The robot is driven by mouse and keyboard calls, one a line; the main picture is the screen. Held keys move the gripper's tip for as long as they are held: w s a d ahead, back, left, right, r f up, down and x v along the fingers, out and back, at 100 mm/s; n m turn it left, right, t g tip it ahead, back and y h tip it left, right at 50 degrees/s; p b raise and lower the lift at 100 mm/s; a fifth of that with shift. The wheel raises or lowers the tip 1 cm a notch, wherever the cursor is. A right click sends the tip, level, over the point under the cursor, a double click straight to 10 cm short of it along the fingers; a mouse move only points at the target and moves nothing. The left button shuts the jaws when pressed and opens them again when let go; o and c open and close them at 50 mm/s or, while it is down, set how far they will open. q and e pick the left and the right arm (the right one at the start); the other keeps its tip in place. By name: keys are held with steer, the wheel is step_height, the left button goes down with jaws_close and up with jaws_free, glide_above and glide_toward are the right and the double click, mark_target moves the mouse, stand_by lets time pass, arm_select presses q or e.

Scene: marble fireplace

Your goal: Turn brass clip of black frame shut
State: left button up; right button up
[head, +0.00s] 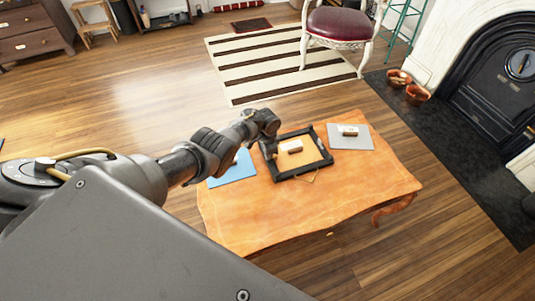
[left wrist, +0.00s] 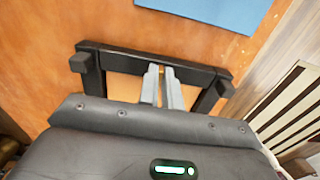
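The black frame (head: 305,169) lies flat on the orange wooden table (head: 262,222), around a tan panel. A small pale and brown block (head: 291,147) sits on that panel. My left gripper (head: 270,148) is over the frame's left side, pointing down. In the left wrist view the black frame (left wrist: 120,55) crosses behind the two grey fingers (left wrist: 161,70), their tips close to its rail. A narrow gap shows between the fingers, with nothing visible held. I cannot make out the brass clip clearly; the fingers and wrist housing may hide it. My right gripper is out of view.
A blue sheet (head: 232,168) lies left of the frame, and a grey sheet (head: 350,140) with a small block (head: 348,131) lies right of it. The table's front is clear. A red-seated chair (head: 337,25) and a striped rug (head: 250,72) are beyond; the fireplace (head: 500,65) is at right.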

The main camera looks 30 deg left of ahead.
arm_select(q)
steer(key=o, duration=0.5)
steer(key=shift+c, duration=0.2)
